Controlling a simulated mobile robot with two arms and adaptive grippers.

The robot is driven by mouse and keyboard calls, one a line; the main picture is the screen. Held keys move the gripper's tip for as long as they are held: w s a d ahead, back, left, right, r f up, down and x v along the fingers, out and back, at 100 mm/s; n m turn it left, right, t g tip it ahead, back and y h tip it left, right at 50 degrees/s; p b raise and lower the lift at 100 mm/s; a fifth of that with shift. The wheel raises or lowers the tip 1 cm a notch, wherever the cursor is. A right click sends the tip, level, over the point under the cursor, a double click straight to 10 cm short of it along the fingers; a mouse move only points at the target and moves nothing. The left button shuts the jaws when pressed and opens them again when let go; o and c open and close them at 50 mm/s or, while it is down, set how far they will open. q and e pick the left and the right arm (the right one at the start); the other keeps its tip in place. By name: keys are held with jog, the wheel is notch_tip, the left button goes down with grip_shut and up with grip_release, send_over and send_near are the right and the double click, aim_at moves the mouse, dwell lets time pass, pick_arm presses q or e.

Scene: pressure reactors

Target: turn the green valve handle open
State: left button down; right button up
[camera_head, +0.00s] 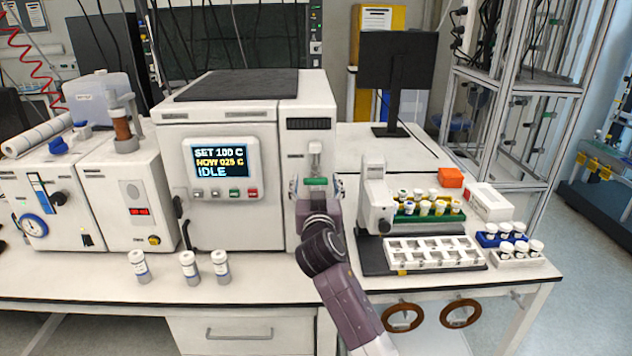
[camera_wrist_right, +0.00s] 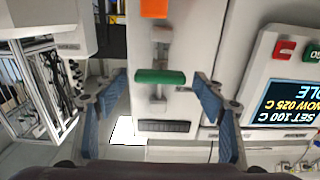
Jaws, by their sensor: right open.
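The green valve handle (camera_head: 316,181) is a short bar lying level on the front of the white reactor's narrow right-hand panel. In the right wrist view the handle (camera_wrist_right: 160,76) lies crosswise over a pale vertical fitting. My right gripper (camera_head: 315,187) is in front of the panel. Its blue-padded fingers in the wrist view (camera_wrist_right: 160,88) are spread, one on each side of the handle, with visible gaps in the picture. Nothing is held. Contact with the panel cannot be told. My left gripper is not in view.
The reactor's display (camera_head: 221,160) reads IDLE, SET 100 C and NOW 025 C. Several capped vials (camera_head: 189,267) stand along the bench front. Right of my arm are a white instrument (camera_head: 376,195), a white rack (camera_head: 433,253) and a vial tray.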

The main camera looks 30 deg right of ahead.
jog(key=c, duration=1.2)
jog(key=shift+o, duration=0.2)
jog(key=shift+n, duration=0.3)
jog(key=n+p, duration=0.1)
jog(key=n, duration=0.2)
jog(key=shift+a+n+p, duration=0.1)
jog(key=shift+n+p, duration=0.25)
jog(key=shift+n, duration=0.05)
jog(key=n+p, duration=0.1)
jog(key=n, duration=0.3)
jog(key=shift+n+p, duration=0.3)
jog(key=shift+p, duration=0.1)
jog(key=n+p, duration=0.2)
jog(key=n, duration=0.2)
jog(key=shift+w+a, duration=0.1)
jog(key=n, duration=0.1)
jog(key=n+p, duration=0.1)
jog(key=n, duration=0.2)
jog(key=shift+f+n+p, duration=0.25)
jog(key=shift+n+p, duration=0.05)
jog(key=shift+p, duration=0.1)
jog(key=shift+n, duration=0.3)
